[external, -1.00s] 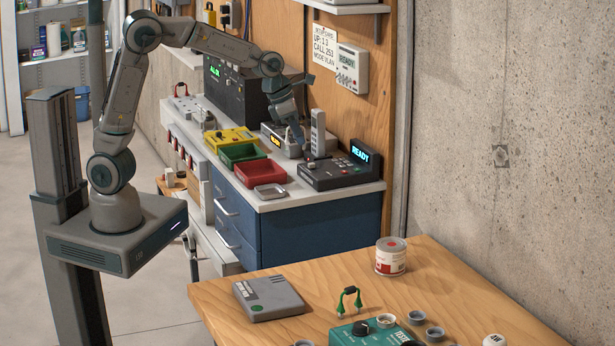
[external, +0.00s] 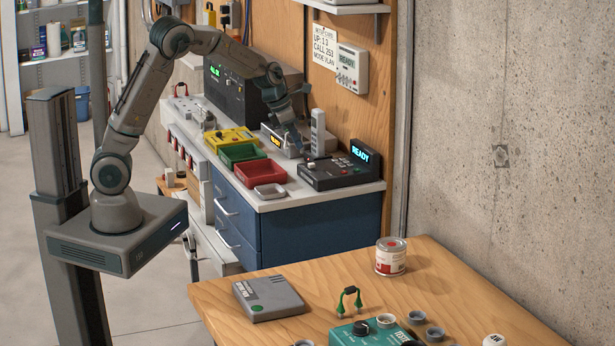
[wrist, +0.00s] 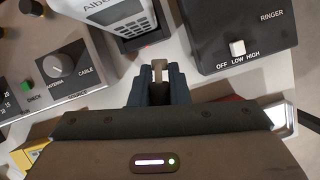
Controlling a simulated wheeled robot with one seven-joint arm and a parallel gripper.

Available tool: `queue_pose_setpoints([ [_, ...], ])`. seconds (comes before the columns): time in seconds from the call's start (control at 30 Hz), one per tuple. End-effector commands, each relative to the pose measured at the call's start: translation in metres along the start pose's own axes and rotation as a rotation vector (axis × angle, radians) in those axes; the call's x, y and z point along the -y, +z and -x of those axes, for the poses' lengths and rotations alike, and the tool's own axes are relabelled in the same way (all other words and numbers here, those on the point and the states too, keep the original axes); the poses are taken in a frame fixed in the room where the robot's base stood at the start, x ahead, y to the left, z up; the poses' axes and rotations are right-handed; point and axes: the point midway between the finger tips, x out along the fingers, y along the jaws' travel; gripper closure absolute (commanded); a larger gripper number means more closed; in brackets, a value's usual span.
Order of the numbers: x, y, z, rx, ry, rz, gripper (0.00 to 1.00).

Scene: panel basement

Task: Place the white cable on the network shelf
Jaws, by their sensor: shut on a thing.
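My gripper (external: 300,147) is over the white bench top, beside the handset and the black box with the READY display. In the wrist view my gripper (wrist: 158,78) is shut on a small pale piece (wrist: 158,66) between its fingertips. The piece could be part of the white cable, but I cannot tell; no length of cable shows. In the external view the piece is too small to make out. A white shelf (external: 345,8) is on the wooden panel at the top; no label on it is readable.
The grey-white handset (wrist: 112,20) stands close to the fingers, and the black RINGER box (wrist: 243,30) is on their other side. A grey box with knobs (wrist: 55,75) is at left.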

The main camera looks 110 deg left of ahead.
Motion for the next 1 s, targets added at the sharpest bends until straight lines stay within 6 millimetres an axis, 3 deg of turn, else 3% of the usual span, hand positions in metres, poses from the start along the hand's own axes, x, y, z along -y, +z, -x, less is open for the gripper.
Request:
queue_pose_setpoints([
  [0.37, -0.001, -0.015, -0.036, -0.002, -0.002, 0.001, 1.0],
  [0.73, -0.001, -0.017, -0.042, 0.0, -0.001, 0.0, 1.0],
  [0.77, -0.001, -0.017, -0.042, 0.0, -0.001, 0.0, 0.82],
  [0.83, -0.001, -0.016, -0.041, 0.0, -0.001, 0.0, 0.63],
  [1.0, -0.001, -0.016, -0.041, 0.0, -0.001, 0.0, 0.63],
])
